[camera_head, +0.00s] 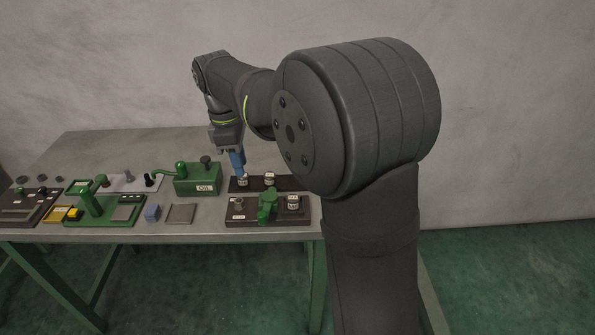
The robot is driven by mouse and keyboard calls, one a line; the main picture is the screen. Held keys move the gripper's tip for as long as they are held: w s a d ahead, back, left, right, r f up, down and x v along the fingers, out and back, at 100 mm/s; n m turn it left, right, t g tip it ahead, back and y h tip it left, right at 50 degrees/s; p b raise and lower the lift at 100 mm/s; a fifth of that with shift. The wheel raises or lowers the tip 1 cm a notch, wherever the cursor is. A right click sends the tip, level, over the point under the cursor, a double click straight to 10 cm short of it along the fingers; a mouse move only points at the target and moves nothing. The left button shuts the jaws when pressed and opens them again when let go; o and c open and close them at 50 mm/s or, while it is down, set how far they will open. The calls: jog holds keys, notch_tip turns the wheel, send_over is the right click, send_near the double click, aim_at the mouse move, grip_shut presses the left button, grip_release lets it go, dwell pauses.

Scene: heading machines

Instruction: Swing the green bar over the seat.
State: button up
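The green bar (267,204) sits on a dark base plate (255,222) at the front right of the table, between a round metal piece (239,203) on its left and a pale labelled block (293,201) on its right. I cannot tell which of these is the seat. My gripper (239,172) points down behind this plate, above a small pale piece (242,181) on a second dark plate farther back. It is apart from the green bar. A blue part shows at its tip; whether the fingers are open or shut is too small to tell.
A green OIL box (196,182) with a spout stands left of my gripper. A green press (90,203), a blue block (152,213) and a grey plate (181,214) are farther left. The back of the table (110,145) is clear. My arm hides the table's right end.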

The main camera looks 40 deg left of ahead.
jog(key=shift+t+h, duration=0.4)
jog(key=shift+t, duration=0.2)
jog(key=s, duration=0.1)
jog(key=s+a+f, duration=0.1)
jog(key=s, duration=0.1)
jog(key=s+a+f, duration=0.1)
jog(key=s, duration=0.1)
jog(key=shift+s+f, duration=0.2)
grip_shut()
jog(key=w+d+f, duration=0.4)
jog(key=f, duration=0.6)
jog(key=shift+w+d+f, duration=0.2)
jog(key=shift+d+f, duration=0.05)
